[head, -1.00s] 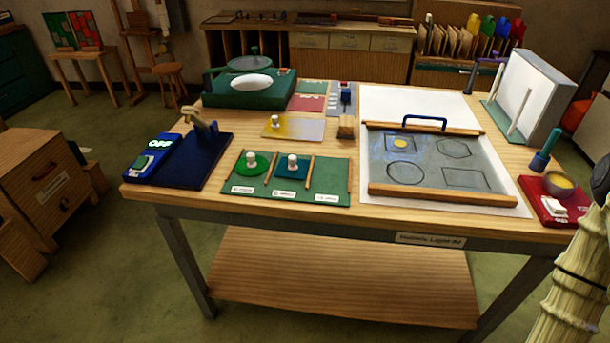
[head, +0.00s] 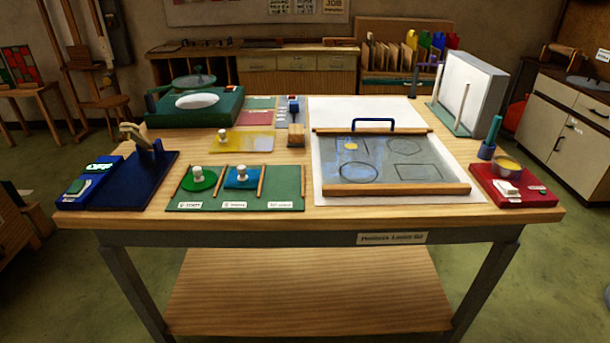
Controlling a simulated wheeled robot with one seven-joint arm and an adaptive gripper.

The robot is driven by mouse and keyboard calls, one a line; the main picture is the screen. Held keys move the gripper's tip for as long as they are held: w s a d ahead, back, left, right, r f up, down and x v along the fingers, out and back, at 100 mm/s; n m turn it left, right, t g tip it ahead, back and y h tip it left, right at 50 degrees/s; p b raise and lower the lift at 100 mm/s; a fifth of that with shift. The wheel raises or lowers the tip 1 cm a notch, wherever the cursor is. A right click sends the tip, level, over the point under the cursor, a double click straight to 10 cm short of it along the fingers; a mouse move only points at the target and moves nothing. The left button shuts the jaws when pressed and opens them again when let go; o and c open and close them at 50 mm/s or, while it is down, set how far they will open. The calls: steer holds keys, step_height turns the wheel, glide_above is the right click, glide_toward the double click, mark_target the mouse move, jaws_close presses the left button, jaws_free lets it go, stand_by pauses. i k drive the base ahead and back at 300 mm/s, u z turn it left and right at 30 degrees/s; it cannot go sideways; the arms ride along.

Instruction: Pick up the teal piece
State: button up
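The teal piece (head: 232,184) is a flat blue-teal square with a white knob on top. It lies in the middle compartment of the green sorting board (head: 287,190), between two wooden strips. A round green piece (head: 205,184) with a white knob lies in the compartment to its left. The right compartment is empty. Small white labels run along the board's front edge, too small to read surely. My gripper is not in view.
Left of the board is a dark blue stand (head: 128,192). To the right is a grey panel (head: 420,173) between wooden bars, with a blue handle behind. A wooden block (head: 296,136) and a yellow-tinted sheet (head: 252,144) lie behind the board. A red base (head: 527,194) sits far right.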

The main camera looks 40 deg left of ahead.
mark_target(239, 178)
steer(key=z, duration=0.85)
steer(key=k, duration=1.3)
steer(key=u, duration=2.1)
steer(key=i, duration=0.4)
